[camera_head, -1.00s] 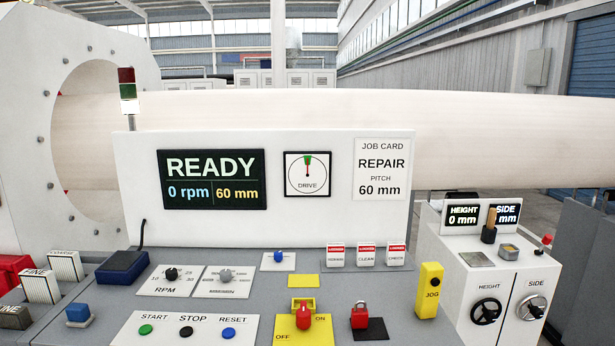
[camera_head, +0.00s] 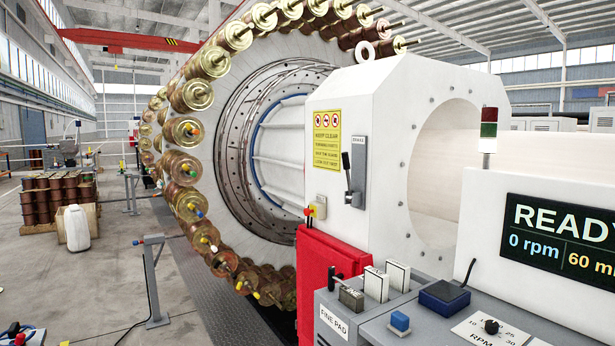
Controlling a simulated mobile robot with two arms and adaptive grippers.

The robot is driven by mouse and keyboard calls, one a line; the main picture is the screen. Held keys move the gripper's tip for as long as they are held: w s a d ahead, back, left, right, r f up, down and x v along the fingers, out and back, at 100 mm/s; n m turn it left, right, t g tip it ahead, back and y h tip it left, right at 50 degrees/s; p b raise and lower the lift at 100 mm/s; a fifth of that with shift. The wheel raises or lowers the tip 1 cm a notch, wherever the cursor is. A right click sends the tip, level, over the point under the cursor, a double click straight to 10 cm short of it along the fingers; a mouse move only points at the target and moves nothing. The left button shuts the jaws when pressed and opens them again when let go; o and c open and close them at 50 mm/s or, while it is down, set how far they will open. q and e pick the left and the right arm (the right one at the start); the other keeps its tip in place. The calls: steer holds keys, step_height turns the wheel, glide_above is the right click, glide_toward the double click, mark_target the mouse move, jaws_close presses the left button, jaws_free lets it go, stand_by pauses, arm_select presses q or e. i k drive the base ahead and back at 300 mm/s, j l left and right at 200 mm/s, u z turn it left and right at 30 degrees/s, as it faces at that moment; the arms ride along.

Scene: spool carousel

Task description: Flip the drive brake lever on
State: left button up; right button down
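The brake lever (camera_head: 348,172) is a black handle on a grey plate (camera_head: 358,165) fixed to the white machine housing (camera_head: 385,150). The small label above it seems to read BRAKE. The handle points up and leans a little to the left. A yellow warning sign (camera_head: 327,139) is just left of it. Neither of my grippers shows in the head view.
The large spool carousel (camera_head: 240,130) stands behind and left of the housing. A red cabinet (camera_head: 325,265) and the grey console (camera_head: 400,325) with FINE pads stand below the lever. A post on a stand (camera_head: 152,285) is on the floor at left.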

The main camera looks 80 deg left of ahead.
mark_target(345, 155)
steer(key=u, duration=2.5)
